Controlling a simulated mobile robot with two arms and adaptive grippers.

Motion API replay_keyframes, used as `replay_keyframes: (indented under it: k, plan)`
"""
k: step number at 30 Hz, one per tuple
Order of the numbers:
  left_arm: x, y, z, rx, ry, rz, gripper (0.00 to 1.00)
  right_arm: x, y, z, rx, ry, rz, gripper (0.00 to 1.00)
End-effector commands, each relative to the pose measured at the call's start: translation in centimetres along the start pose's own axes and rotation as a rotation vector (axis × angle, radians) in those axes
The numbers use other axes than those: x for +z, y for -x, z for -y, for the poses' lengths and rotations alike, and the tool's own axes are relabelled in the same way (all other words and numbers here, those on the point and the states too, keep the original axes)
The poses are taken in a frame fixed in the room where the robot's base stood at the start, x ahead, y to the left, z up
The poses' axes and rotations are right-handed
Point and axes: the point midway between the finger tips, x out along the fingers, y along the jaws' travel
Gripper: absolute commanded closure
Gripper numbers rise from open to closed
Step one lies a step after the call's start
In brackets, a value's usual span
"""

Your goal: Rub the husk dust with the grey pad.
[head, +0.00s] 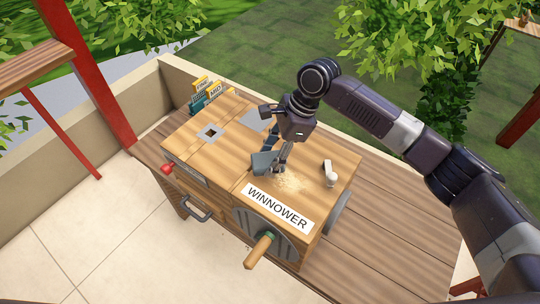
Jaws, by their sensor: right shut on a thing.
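The husk dust (293,183) is a pale speckled patch on the wooden top of the winnower (225,159). The grey pad (264,162) is tilted in my right gripper (279,160), just left of and behind the dust. The gripper is shut on the pad. The pad is close to the winnower's top, but I cannot tell whether it touches. The gripper's fingers partly cover the pad. My left gripper is not in view.
A white handle-like object (329,174) stands right of the dust. The winnower has a square hole (211,132), a red knob (168,168) and a front crank (259,250). Packets (200,96) stand behind it. The plank bench (375,240) is clear at right.

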Motion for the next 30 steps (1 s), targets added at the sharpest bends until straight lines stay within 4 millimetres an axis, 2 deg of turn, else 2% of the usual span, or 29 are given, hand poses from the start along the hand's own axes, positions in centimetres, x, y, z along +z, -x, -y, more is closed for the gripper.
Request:
replay_keyframes:
  k: [30]
  plan:
    - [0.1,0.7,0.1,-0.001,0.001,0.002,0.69,-0.7,-1.5,-0.1,0.000,-0.001,0.000,0.73]
